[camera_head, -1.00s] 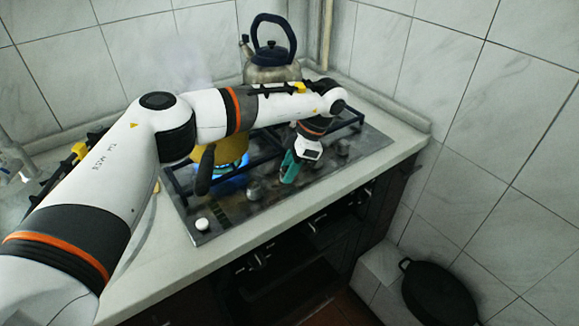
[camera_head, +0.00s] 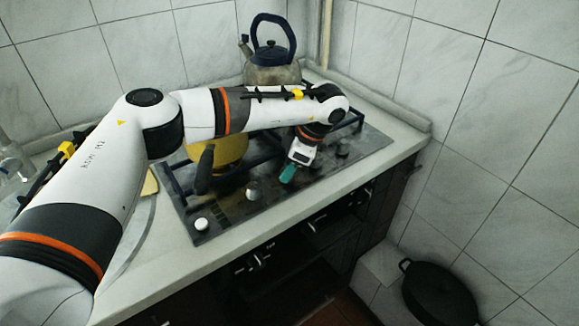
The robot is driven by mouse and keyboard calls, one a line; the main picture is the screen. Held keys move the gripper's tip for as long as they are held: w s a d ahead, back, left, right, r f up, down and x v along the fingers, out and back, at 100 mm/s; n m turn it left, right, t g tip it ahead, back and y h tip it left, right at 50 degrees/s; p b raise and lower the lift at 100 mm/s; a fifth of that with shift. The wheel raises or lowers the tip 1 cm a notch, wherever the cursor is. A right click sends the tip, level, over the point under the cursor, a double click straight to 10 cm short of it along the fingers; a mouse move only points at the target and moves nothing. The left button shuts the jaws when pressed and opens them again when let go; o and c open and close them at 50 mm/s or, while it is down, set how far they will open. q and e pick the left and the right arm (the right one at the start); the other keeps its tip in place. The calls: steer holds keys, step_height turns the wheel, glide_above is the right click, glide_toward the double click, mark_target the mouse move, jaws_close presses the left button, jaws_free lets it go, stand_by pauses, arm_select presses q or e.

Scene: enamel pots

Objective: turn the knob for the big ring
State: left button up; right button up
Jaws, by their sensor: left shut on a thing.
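The gas hob (camera_head: 232,215) has a row of knobs along its front edge. A white-topped knob (camera_head: 201,224) is at the left and a grey knob (camera_head: 253,191) is to its right. A dark knob (camera_head: 342,149) is farther right. My left gripper (camera_head: 287,175) has teal fingers and is shut on a hob knob between the grey and dark ones; the fingers hide that knob. The burner rings are mostly hidden by the yellow pot and my left arm. No flame shows. My right gripper is not in view.
A yellow pot (camera_head: 230,150) with a dark handle (camera_head: 204,172) stands on the hob's left side, close to my left arm. A kettle (camera_head: 271,74) stands at the back. A black pan (camera_head: 440,293) is low at the right. The front counter strip is clear.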

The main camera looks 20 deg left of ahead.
arm_select(q)
steer(key=o, duration=1)
steer(key=b+v, duration=0.1)
steer(key=v, duration=1.1)
